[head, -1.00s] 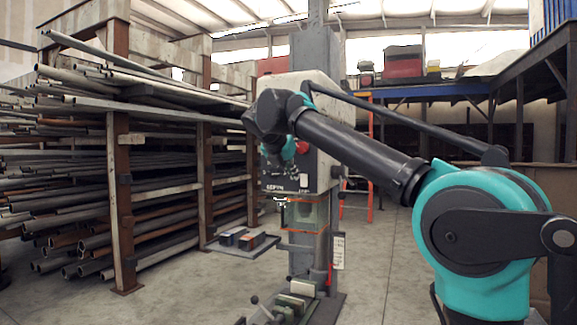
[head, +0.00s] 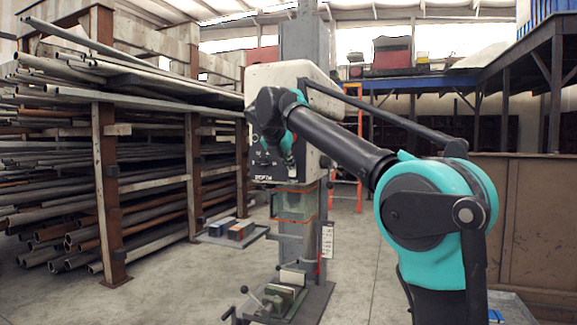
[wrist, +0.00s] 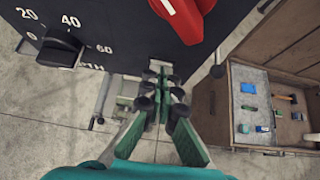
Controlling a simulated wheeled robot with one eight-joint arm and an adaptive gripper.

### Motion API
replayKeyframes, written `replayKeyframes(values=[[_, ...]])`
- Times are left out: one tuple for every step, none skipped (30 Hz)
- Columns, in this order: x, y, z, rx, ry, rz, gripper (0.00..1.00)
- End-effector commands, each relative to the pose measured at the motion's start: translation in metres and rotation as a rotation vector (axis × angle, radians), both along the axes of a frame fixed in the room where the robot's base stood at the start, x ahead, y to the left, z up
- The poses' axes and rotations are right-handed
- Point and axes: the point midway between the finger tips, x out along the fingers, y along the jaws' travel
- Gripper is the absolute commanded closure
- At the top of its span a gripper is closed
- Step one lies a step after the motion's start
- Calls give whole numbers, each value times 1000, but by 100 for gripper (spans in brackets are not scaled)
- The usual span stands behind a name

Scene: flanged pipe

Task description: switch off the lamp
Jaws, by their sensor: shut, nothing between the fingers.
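A machine with a pale head (head: 322,92) stands on a grey column, with a black front panel (head: 268,176) partly hidden by my arm. In the wrist view the panel (wrist: 115,32) fills the top, with a black depth knob (wrist: 62,48) beside a number scale and a red knob (wrist: 186,18) at its edge. My gripper (wrist: 164,78) is shut and empty; its tips appear just below the red knob, apart from it in the picture. In the head view my gripper (head: 290,168) is small and dark against the panel. I cannot make out a lamp.
A rack of long pipes (head: 150,170) stands at the left. The machine's base with a vise (head: 280,298) is below. A brown cabinet (head: 525,220) stands at the right; an open wooden box with tools (wrist: 265,110) shows in the wrist view. Concrete floor is clear between.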

Motion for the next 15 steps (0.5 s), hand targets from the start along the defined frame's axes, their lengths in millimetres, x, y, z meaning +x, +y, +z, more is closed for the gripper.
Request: replayKeyframes(values=[[0,0,0,0,0,0,100],[0,0,0,0,0,0,100],[0,0,0,0,0,0,100],[0,0,0,0,0,0,100],[0,0,0,0,0,0,100],[0,0,0,0,0,0,100],[0,0,0,0,0,0,100],[0,0,0,0,0,0,100],[0,0,1,0,0,0,100],[0,0,2,0,0,0,100],[0,0,3,0,0,0,100],[0,0,4,0,0,0,100],[0,0,5,0,0,0,100],[0,0,7,0,0,0,100],[0,0,9,0,0,0,100]])
